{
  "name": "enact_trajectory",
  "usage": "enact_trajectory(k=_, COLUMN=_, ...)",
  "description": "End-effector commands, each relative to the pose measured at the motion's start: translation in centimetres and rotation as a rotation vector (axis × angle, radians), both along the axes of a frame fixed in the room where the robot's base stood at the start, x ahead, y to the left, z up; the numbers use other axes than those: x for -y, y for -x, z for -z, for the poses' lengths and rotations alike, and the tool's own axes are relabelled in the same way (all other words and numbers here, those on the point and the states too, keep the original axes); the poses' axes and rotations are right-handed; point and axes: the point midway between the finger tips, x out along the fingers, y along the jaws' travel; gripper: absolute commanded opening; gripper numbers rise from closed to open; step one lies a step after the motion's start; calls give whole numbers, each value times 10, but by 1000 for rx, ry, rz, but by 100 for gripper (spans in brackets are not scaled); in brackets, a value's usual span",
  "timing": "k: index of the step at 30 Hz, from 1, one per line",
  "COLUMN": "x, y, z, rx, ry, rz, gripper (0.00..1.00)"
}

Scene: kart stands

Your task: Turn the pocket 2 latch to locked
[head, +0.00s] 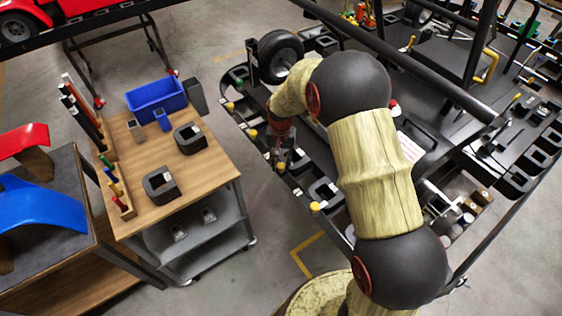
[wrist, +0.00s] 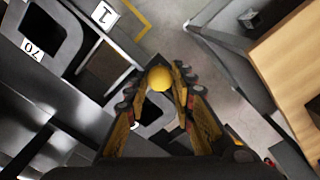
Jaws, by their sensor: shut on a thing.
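A yellow latch knob (wrist: 160,78) sits between my fingertips in the wrist view. My gripper (wrist: 158,88) is shut on it from above. In the head view my gripper (head: 282,150) is at the near left edge of the black kart stand (head: 233,120), partly hidden by my wrist. The latch's lever and turn angle are hidden under the fingers. Dark pockets line the edge; a white label reading 1 (wrist: 105,15) lies up and left of the knob in the wrist view. I cannot tell which pocket number the held latch belongs to.
Other yellow knobs (head: 316,206) stand along the stand's edge. A wheel (head: 280,56) stands upright on the stand. A wooden-topped cart (head: 205,170) with a blue bin (head: 156,99) is to the left, with a floor gap between. A black bar (head: 440,80) crosses above the stand.

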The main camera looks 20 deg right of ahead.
Motion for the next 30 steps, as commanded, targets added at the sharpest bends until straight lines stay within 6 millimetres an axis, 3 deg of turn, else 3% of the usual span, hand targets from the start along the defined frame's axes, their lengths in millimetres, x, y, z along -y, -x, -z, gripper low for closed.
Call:
enact_trajectory(k=20, x=0, y=-1, z=0, rx=1, ry=0, rz=67, gripper=0)
enact_trajectory(k=21, x=0, y=-1, z=0, rx=1, ry=0, rz=67, gripper=25)
enact_trajectory(k=30, x=0, y=0, z=0, rx=1, ry=0, rz=66, gripper=42)
